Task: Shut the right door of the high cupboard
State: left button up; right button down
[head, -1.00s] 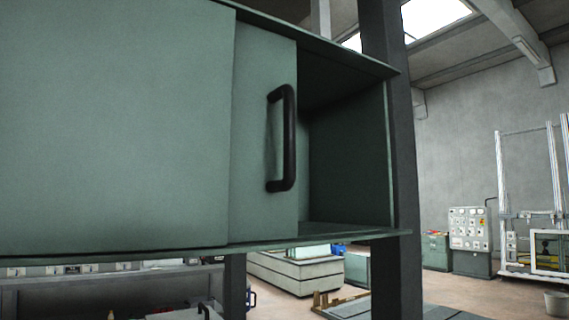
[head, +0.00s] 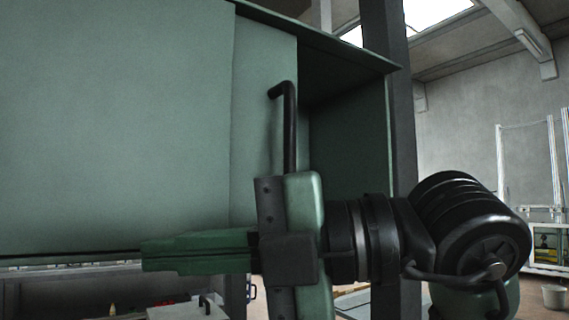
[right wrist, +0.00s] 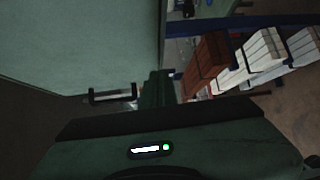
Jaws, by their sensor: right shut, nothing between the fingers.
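The high cupboard (head: 110,130) is grey-green and fills the left and middle of the head view. Its right door (head: 258,120) is a panel set behind the left panel, with a black bar handle (head: 290,130). An open dark gap (head: 345,140) shows between the door and the cupboard's right side. My right gripper (head: 145,255) is shut and empty, pointing left across the cupboard's lower edge. Its body hides the handle's lower part. Its fingers also show in the right wrist view (right wrist: 157,88), beside a pale green panel (right wrist: 80,40). Contact with the door cannot be told. My left gripper is out of view.
A dark post (head: 385,50) stands just right of the cupboard. Below the cupboard is a bench area with small items (head: 185,310). Brown and white boxes (right wrist: 250,58) lie on a blue-framed rack in the right wrist view.

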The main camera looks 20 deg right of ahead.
aim_at(289, 163)
jog(key=s+d+r+m+t+h, duration=0.1)
jog(key=d+r+m+t+h, duration=0.8)
jog(key=d, duration=0.3)
jog(key=r+p+x, duration=0.1)
jog(key=p+x, duration=0.5)
jog(key=x, duration=0.4)
jog(key=shift+t+y, duration=0.3)
jog(key=shift+y, duration=0.1)
jog(key=d+p, duration=0.2)
jog(key=d, duration=0.2)
jog(key=shift+d+f, duration=0.15)
jog(key=shift+f, duration=0.05)
jog(key=shift+w+a+f, duration=0.1)
jog(key=shift+w+a, duration=0.05)
jog(key=shift+a, duration=0.15)
